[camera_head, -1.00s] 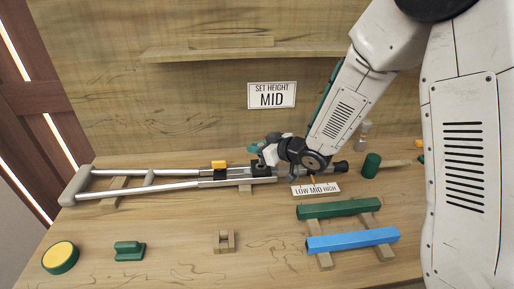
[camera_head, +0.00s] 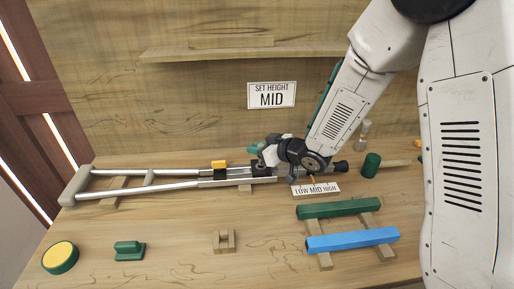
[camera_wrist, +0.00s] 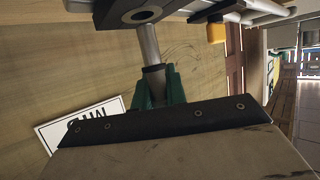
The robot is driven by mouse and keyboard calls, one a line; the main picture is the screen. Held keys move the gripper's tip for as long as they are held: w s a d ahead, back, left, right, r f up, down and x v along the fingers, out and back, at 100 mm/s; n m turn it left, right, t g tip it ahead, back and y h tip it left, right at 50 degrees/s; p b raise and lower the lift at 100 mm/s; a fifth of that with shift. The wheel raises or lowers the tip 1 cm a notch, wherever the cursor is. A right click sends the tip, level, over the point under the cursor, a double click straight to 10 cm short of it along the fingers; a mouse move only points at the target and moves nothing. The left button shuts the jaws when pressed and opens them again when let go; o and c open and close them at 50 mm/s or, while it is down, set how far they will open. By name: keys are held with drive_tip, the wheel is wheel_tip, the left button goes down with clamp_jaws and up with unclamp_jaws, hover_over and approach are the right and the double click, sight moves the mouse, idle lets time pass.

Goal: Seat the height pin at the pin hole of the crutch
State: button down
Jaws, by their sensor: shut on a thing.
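The crutch (camera_head: 190,172) lies across the table, its grey handle end at the left and its dark tip at the right. Part of it shows at the top of the wrist view (camera_wrist: 264,7). My gripper (camera_head: 257,149) is over the crutch's lower part, by a dark block (camera_head: 263,170). In the wrist view its green fingers (camera_wrist: 160,86) are shut on the height pin (camera_wrist: 150,46), a grey rod with a dark collar. The rod's far end meets or overlaps a dark part with a round opening (camera_wrist: 140,15). I cannot tell whether it is inside. The pin hole is not clearly seen.
A LOW MID HIGH label (camera_head: 316,189) lies below the crutch; a wall sign (camera_head: 272,95) reads SET HEIGHT MID. Green (camera_head: 338,209) and blue (camera_head: 352,240) bars rest on wood supports. A yellow clamp (camera_head: 219,165) sits on the crutch.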

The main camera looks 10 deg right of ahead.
sight(257, 164)
drive_tip(key=shift+f, duration=1.15)
drive_tip(key=shift+f, duration=0.35)
drive_tip(key=shift+f, duration=0.4)
drive_tip(key=c, duration=1.3)
unclamp_jaws()
drive_tip(key=shift+c, duration=0.2)
drive_tip(key=v, duration=0.7)
drive_tip(key=shift+s+d, duration=0.3)
drive_tip(key=shift+r, duration=0.1)
